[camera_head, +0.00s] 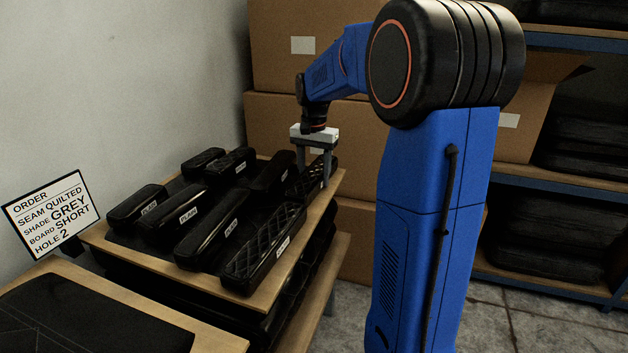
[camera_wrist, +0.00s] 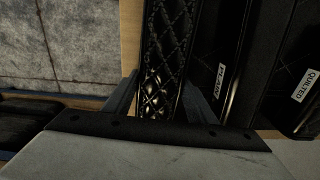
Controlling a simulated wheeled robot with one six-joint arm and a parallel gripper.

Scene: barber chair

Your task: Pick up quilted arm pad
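A black quilted arm pad (camera_wrist: 164,55) with diamond stitching lies between my gripper's fingers in the wrist view. In the head view this pad (camera_head: 302,186) is at the back right of a wooden board, partly hidden by the fingers. My gripper (camera_head: 314,178) points down there, fingers apart, one on each side of the pad; it also shows in the wrist view (camera_wrist: 160,98). I see no clear grip on the pad. Another, longer quilted pad (camera_head: 262,250) lies at the board's front right, its label too small to read.
Several black pads, some labelled PLAIN (camera_head: 135,207), share the wooden board (camera_head: 252,298). An order sign (camera_head: 48,212) reads seam quilted, shade grey, board short, hole 2. Cardboard boxes (camera_head: 275,135) stand behind; shelves (camera_head: 545,180) stand right. In the wrist view a neighbouring pad's label reads QUILTED (camera_wrist: 306,86).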

